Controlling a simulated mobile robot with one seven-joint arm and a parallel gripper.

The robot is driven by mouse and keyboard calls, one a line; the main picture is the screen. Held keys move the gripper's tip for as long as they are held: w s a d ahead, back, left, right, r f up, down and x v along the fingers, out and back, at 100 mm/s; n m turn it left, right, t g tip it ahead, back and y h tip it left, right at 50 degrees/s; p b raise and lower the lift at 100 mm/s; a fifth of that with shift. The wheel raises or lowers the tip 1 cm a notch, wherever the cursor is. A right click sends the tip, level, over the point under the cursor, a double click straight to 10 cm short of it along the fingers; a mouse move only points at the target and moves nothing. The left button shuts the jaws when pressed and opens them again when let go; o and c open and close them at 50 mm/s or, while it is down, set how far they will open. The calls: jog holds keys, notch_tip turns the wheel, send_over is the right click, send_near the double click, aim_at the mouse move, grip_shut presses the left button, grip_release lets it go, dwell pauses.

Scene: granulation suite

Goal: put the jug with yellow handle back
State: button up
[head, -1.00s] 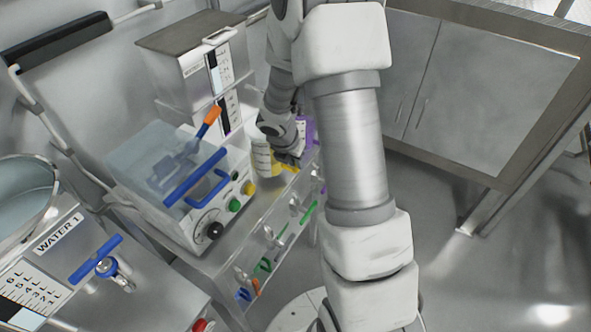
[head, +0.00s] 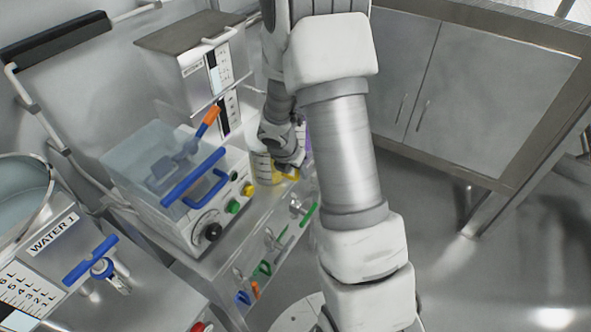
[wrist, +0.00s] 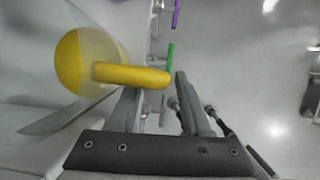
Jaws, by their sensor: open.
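The jug with the yellow handle (head: 262,168) stands on the metal bench beside the clear-lidded machine in the head view. In the wrist view the jug (wrist: 85,60) is at upper left, with yellow showing inside its clear wall. Its yellow handle (wrist: 135,75) points right, its end lying across the gap near the fingertips. My gripper (wrist: 155,85) is open around or just short of the handle's end; I cannot tell if a finger touches it. In the head view my wrist partly hides the jug.
The machine (head: 180,180) with blue handles stands left of the jug. Several coloured-handled tools hang on the bench front, one green (head: 308,215). A purple item (head: 308,140) is partly hidden behind my arm. A steel cabinet (head: 480,90) stands right; open floor lies before it.

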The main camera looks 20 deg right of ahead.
jog(key=s+a+r+m+p, duration=0.1)
jog(key=s+a+r+m, duration=0.2)
jog(key=r, duration=0.5)
jog(key=s+a+r+m+t+p, duration=0.15)
jog(key=s+r+m, duration=0.3)
jog(key=r, duration=0.45)
jog(key=s+a+r+m+g+p, duration=0.1)
jog(key=s+r+m+p, duration=0.2)
jog(key=r, duration=0.5)
jog(key=s+a+r+m+t+y+b, duration=0.1)
jog(key=s+a+r+m, duration=0.5)
jog(key=s+m, duration=0.6)
jog(key=r+m+t+y, duration=0.1)
jog(key=m+y, duration=0.1)
jog(key=shift+a+m+y, duration=0.3)
jog(key=shift+a+m, duration=0.05)
jog(key=shift+a+r, duration=0.1)
jog(key=shift+a, duration=0.1)
